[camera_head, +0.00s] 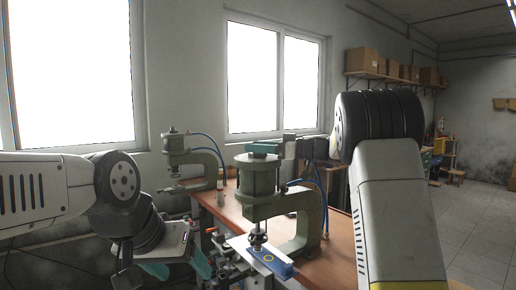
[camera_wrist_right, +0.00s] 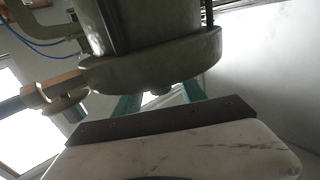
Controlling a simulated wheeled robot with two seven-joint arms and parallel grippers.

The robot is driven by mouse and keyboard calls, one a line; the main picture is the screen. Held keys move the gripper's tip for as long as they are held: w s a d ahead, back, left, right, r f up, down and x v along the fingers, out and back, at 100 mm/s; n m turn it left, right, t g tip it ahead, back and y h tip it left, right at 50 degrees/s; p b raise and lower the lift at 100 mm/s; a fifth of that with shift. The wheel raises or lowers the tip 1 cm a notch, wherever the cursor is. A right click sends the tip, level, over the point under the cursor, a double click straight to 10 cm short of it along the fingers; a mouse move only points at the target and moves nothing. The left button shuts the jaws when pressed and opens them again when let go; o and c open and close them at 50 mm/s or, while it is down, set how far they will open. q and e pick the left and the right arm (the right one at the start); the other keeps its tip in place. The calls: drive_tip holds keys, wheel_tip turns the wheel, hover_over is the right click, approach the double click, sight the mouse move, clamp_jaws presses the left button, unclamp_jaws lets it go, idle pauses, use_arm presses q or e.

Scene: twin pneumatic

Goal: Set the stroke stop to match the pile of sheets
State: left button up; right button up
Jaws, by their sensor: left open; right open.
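The nearer green press (camera_head: 258,178) stands on the wooden bench, its upright cylinder over a C-shaped frame. Under its ram lies a flat white and blue piece (camera_head: 274,262) with a yellow ring mark; I cannot tell whether this is the pile of sheets. I cannot make out the stroke stop for certain. My right gripper (camera_head: 264,148) is open, its teal fingers at the top of the cylinder. In the right wrist view its fingers (camera_wrist_right: 160,98) are partly hidden behind a round green flange (camera_wrist_right: 155,68). My left gripper (camera_head: 178,267) is open and empty, low and left of the press.
A second green press (camera_head: 192,162) stands further back on the bench (camera_head: 341,240), with a blue hose. Small knobs and fittings (camera_head: 220,245) sit at the bench's front left edge. The floor at right is open.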

clamp_jaws()
drive_tip(key=shift+t, duration=0.3)
